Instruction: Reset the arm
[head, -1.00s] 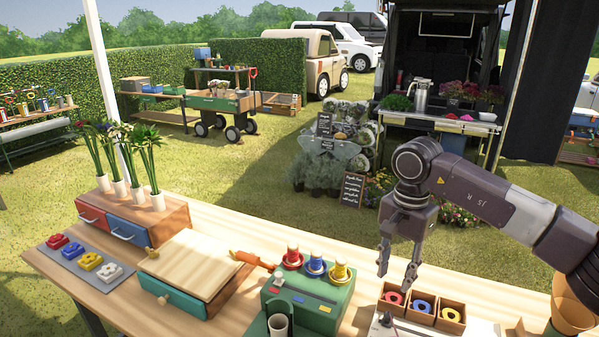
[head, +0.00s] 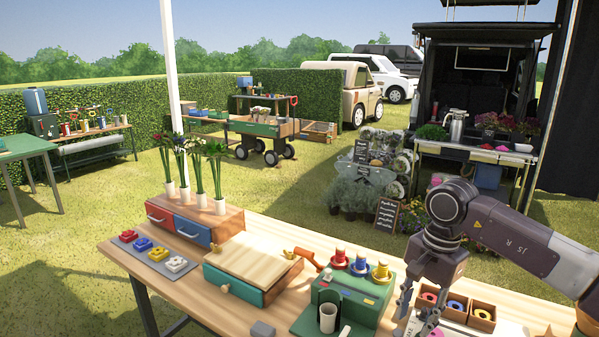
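My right gripper (head: 418,312) hangs pointing down at the lower right of the head view. Its fingers are apart, with nothing seen between them. It is just left of the small wooden boxes (head: 468,323) that hold a red ring (head: 428,299), a blue ring (head: 456,306) and a yellow ring (head: 483,314). The fingers partly cover the white thing under them. Whether they touch anything is hard to tell. My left gripper is not in the head view.
The wooden table (head: 180,290) bears a green box (head: 345,297) with coloured knobs, a lidded wooden box (head: 252,268), a red and blue drawer unit (head: 190,228) with flowers, and a grey mat (head: 149,258) with coloured pieces. Bare tabletop lies at the front left.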

